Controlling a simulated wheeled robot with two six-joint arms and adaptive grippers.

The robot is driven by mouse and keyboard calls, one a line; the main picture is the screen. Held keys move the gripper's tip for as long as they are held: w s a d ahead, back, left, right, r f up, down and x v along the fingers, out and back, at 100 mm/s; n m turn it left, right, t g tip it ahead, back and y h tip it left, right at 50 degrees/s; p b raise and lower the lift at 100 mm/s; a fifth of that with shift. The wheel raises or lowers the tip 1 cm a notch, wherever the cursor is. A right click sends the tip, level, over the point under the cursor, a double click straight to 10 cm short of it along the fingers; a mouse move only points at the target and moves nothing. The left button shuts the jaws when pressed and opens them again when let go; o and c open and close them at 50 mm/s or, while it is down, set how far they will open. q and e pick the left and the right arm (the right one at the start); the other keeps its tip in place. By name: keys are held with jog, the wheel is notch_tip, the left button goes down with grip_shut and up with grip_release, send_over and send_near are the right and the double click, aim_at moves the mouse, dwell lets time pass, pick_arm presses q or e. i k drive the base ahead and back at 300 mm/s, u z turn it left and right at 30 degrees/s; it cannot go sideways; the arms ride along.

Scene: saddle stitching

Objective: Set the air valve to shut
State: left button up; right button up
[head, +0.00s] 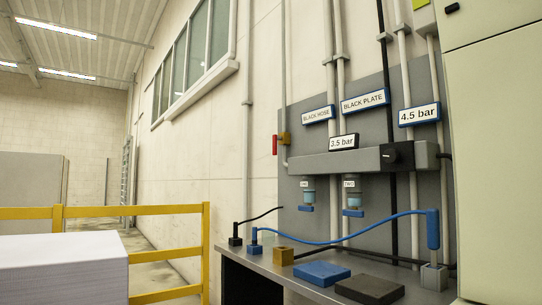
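A valve with a red lever (275,145) and a brass-coloured body (285,139) is on a thin vertical pipe at the left edge of the grey wall panel. The red lever stands upright, roughly in line with the pipe. A black knob (390,155) with a white mark sits on the right part of the grey manifold bar (345,160). Neither of my grippers shows in the head view.
Signs read BLACK HOSE (319,115), BLACK PLATE (363,102), 3.5 bar (342,142) and 4.5 bar (419,114). The bench (300,284) below holds a blue plate (321,273), a black plate (369,289) and hoses. A yellow rail (130,211) and white stack (62,268) stand left.

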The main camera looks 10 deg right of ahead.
aim_at(276, 138)
jog(key=k, duration=1.1)
jog(key=u, duration=0.7)
jog(key=i, duration=1.8)
jog(key=z, duration=0.9)
jog(key=i, duration=0.3)
jog(key=z, duration=0.3)
